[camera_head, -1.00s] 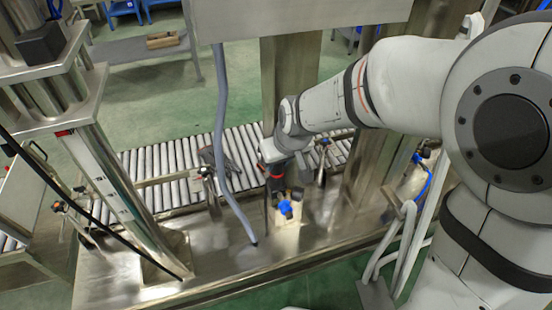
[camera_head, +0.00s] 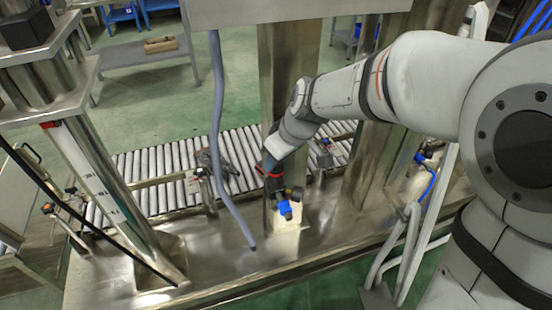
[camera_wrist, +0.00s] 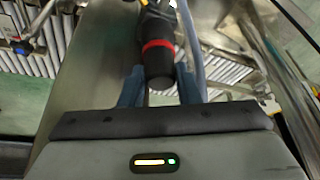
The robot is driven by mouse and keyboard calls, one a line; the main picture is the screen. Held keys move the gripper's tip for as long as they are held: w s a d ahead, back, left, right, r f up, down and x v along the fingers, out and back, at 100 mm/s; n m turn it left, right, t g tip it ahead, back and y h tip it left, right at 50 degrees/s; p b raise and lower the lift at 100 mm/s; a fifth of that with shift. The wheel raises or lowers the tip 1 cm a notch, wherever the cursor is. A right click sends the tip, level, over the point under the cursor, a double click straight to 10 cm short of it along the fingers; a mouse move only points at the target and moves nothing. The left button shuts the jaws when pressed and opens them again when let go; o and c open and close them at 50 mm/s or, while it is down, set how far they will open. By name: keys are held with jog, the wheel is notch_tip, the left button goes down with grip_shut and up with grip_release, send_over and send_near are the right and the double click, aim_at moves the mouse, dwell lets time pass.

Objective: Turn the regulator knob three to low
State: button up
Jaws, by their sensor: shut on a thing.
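In the wrist view, a black round knob (camera_wrist: 159,66) with a red ring stands between the blue-grey fingers of my gripper (camera_wrist: 161,86). My gripper is shut on this knob, whose blunt end faces the camera. The knob is small and partly hidden there. No number or low mark on it can be read.
A roller conveyor (camera_head: 155,165) runs behind the steel base plate (camera_head: 215,255). A grey hose (camera_head: 218,150) hangs just left of my gripper. A steel column (camera_head: 288,85) rises behind it. Another blue fitting (camera_head: 420,158) and pale tubes (camera_head: 395,255) are at the right.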

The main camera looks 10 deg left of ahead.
jog(key=shift+s+a, duration=0.15)
jog(key=shift+s, duration=0.05)
jog(key=o, duration=0.7)
jog(key=shift+o, duration=1.4)
jog(key=shift+r, duration=0.15)
jog(key=shift+r, duration=0.2)
jog(key=p+v, duration=0.4)
jog(key=v, duration=0.3)
jog(key=shift+d, duration=0.2)
jog(key=shift+r, duration=0.1)
